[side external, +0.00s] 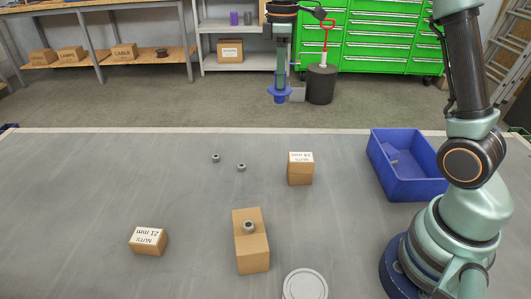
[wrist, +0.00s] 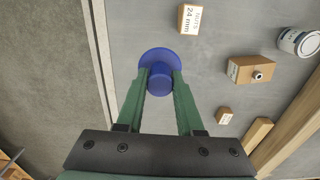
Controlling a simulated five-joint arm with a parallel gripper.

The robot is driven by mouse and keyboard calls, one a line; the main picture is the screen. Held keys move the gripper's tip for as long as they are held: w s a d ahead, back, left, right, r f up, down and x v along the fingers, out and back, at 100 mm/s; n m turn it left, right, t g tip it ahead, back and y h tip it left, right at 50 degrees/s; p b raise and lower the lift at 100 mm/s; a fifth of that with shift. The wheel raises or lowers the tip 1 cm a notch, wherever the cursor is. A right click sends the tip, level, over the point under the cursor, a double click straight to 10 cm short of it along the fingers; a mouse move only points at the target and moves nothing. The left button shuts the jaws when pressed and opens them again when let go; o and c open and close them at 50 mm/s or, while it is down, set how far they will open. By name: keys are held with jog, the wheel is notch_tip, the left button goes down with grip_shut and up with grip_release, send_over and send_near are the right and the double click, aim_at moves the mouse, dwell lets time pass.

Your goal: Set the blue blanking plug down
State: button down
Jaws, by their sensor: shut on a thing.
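The blue blanking plug (side external: 279,97) is a round piece with a wide flange and a narrower body. My gripper (side external: 279,84) points down at the far side of the table, shut on the plug and holding it up in the air. In the wrist view the plug (wrist: 158,55) sits between the fingertips of my gripper (wrist: 161,76), flange facing away from me. Grey tabletop shows around it, with the table's pale edge to its left. The fingers hide part of the plug's body.
On the table (side external: 80,190) stand a 24 mm nuts box (side external: 300,170), a 21 mm nuts box (side external: 148,241), a cardboard block (side external: 252,252) with a nut on top, a round tin (side external: 305,284) and a blue bin (side external: 405,180). Two loose nuts (side external: 216,158) lie mid-table. The far left is clear.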

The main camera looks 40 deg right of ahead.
jog(key=s+a+f+m, duration=0.2)
jog(key=s+f+m, duration=0.1)
jog(key=s, duration=0.3)
jog(key=s+a+f+m, duration=0.3)
jog(key=s+m, duration=0.2)
jog(key=s, duration=0.1)
jog(key=shift+s+f+m, duration=0.15)
jog(key=shift+m, duration=0.25)
notch_tip(320, 180, up, 6)
jog(key=m, duration=0.2)
send_over(265, 214)
notch_tip(265, 214, down, 20)
jog(key=shift+d+r, duration=0.1)
jog(key=shift+r, duration=0.15)
jog(key=shift+f, duration=0.1)
